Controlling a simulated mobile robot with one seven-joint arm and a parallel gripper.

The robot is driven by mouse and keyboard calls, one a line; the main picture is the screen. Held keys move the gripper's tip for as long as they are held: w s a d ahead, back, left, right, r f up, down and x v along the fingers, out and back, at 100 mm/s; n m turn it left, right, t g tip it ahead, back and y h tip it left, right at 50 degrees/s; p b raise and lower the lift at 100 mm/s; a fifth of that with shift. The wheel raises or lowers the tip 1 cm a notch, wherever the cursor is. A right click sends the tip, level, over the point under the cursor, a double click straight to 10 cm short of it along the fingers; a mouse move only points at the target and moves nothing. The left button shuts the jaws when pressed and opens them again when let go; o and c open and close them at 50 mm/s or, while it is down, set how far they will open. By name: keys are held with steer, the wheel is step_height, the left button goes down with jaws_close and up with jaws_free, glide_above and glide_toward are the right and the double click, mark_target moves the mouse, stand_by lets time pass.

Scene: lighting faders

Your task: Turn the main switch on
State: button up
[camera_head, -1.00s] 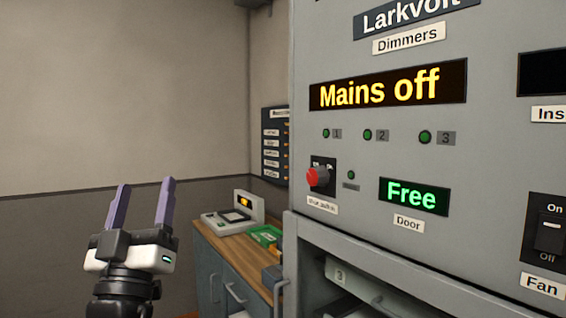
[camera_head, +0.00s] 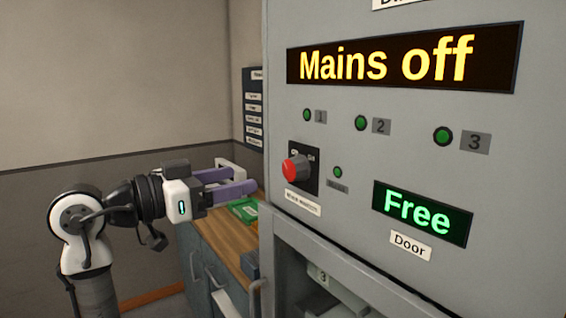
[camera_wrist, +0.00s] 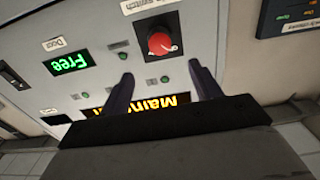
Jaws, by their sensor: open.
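The main switch is a red rotary knob (camera_head: 296,169) on a black plate on the front of the grey cabinet (camera_head: 400,270). The display (camera_head: 400,58) above it reads "Mains off". My gripper (camera_head: 252,180) is open and empty, level with the knob and to its left, apart from it, with its purple fingers pointing toward the cabinet. In the wrist view the cabinet appears upside down. There the knob (camera_wrist: 160,42) lies beyond and between the two spread fingertips of my gripper (camera_wrist: 160,72).
A green "Free" display (camera_head: 422,212) with a Door label is right of the knob. Several small green lamps sit above it. A wooden-topped counter (camera_head: 215,232) with a green item (camera_head: 243,209) stands behind my gripper. The cabinet's lower front has an open recess.

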mark_target(288, 169)
steer(key=p+x, duration=0.3)
steer(key=x, duration=0.8)
steer(key=shift+w+d, duration=0.25)
steer(key=shift+d, duration=0.05)
steer(key=c, duration=1)
